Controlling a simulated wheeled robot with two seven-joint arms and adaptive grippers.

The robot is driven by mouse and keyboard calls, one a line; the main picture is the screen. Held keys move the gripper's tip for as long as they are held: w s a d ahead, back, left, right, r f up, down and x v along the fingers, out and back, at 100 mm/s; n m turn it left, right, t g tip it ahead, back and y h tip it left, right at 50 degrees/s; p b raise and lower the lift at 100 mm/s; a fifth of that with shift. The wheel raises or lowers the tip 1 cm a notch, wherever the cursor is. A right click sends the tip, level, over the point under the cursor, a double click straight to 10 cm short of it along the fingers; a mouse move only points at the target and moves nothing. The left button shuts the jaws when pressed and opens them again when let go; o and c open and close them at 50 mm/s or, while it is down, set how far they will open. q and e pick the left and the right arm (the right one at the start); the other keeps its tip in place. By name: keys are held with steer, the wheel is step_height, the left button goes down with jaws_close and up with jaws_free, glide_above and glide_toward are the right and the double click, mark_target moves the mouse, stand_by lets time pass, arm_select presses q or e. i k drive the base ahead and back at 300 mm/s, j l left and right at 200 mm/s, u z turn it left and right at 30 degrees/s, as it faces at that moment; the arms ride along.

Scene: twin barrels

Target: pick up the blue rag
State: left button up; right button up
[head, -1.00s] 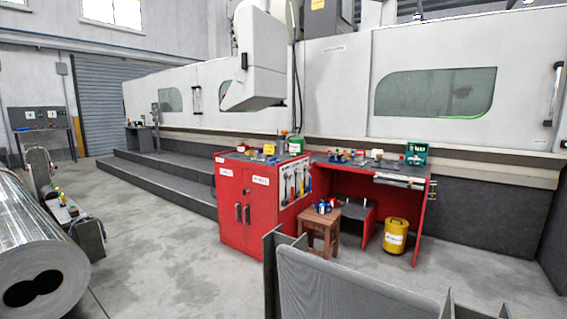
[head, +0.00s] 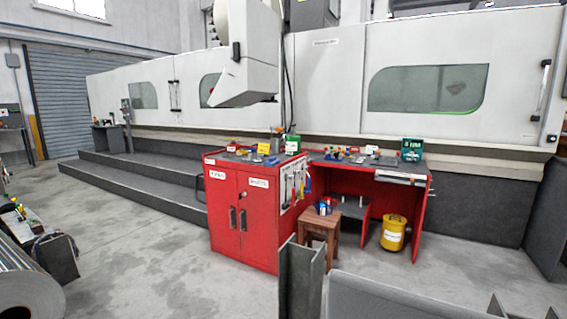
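No blue rag can be made out for certain. A small blue item with red and white (head: 324,206) sits on the wooden stool (head: 320,223), too small to identify. Small blue items (head: 333,154) also lie among other things on the red workbench (head: 420,205); their kind cannot be told. Neither of my grippers is in view.
A red cabinet (head: 240,222) stands left of the stool. A yellow can (head: 394,233) stands on the floor under the bench. Grey metal profiles (head: 302,278) rise in the foreground. A metal roll (head: 30,283) lies at lower left. Grey floor (head: 150,260) is open between roll and cabinet.

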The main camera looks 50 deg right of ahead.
mark_target(272, 161)
steer(key=i+z, duration=0.25)
steer(key=i, duration=0.15)
steer(key=i+z, duration=0.25)
steer(key=i+j+z, duration=0.1)
steer(key=i+z, duration=0.35)
steer(key=i, duration=0.55)
steer(key=i+z, duration=0.4)
steer(key=i+j+z, duration=0.45)
steer(key=z, duration=0.3)
steer(key=i+j+z, duration=0.2)
steer(key=z, duration=0.2)
steer(key=i, duration=0.05)
